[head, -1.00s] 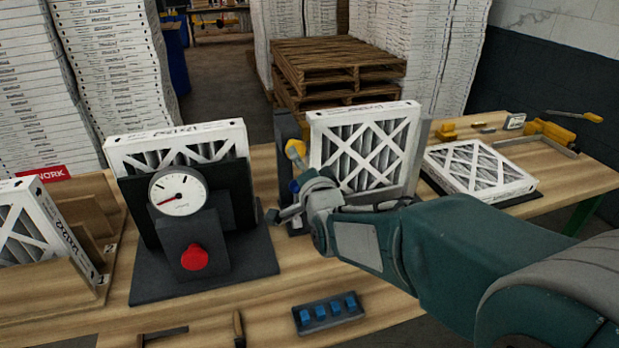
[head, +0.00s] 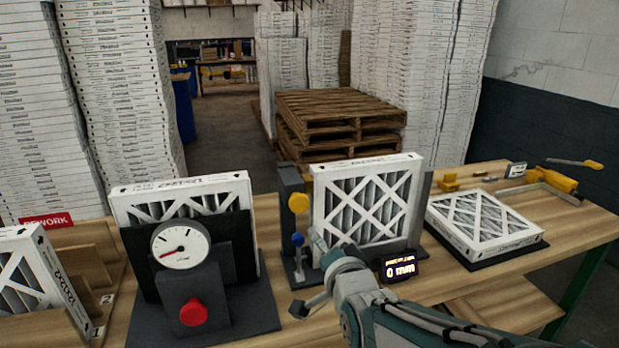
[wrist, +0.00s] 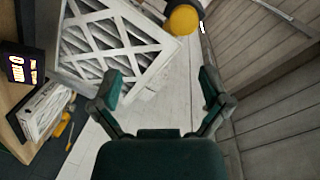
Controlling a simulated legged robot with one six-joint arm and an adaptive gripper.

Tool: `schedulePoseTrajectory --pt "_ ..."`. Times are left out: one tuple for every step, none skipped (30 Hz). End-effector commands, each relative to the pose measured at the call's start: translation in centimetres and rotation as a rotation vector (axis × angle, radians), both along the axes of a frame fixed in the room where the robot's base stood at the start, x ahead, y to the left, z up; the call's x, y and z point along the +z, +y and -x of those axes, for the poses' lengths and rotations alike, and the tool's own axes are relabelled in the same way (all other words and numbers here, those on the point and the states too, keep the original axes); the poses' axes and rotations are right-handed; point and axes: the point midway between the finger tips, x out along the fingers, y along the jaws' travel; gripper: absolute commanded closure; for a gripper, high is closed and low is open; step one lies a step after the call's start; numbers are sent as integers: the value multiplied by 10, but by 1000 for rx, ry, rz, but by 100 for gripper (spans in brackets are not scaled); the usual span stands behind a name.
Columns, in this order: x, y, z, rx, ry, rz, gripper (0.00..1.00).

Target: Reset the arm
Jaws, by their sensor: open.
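My arm reaches in from the bottom right of the head view. My gripper (head: 309,275) is in front of the bench stand with the upright filter, below its yellow knob (head: 298,203) and near its blue knob (head: 297,240). In the wrist view my gripper (wrist: 160,88) has its two fingers wide apart with nothing between them. The white upright filter (head: 366,205) stands in the dark stand. It also shows tilted in the wrist view (wrist: 105,45), with a yellow knob (wrist: 183,19) beyond the fingers.
A gauge fixture (head: 181,245) with a red button (head: 193,312) holds another filter at left. A small display (head: 399,269) reads 0 mm. A flat filter (head: 484,222) lies at right. A rework rack (head: 75,240) is at far left. Pallets (head: 340,115) stand behind.

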Motion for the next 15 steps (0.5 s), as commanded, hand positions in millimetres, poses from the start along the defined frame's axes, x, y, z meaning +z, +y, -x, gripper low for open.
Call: schedulePoseTrajectory --pt "0 -11 8 -9 38 65 3" --pt "-2 -17 13 -10 66 108 3" --pt "-5 -24 20 -9 103 165 3" --pt "-7 -30 26 -7 132 206 3" --pt "-9 -35 32 -3 160 246 3" --pt "-12 -43 41 3 199 300 3" --pt "-14 -48 48 9 228 339 3" --pt "-16 -53 55 18 257 377 3" --pt "-19 -60 65 29 298 426 3" --pt "-22 -65 73 39 329 463 3" --pt "-24 -70 82 51 359 499 3" --pt "-27 -76 94 69 401 545 3" --pt "-29 -81 103 84 432 579 3" --pt "-31 -85 113 101 462 612 3" --pt "-34 -91 126 124 504 655 3"
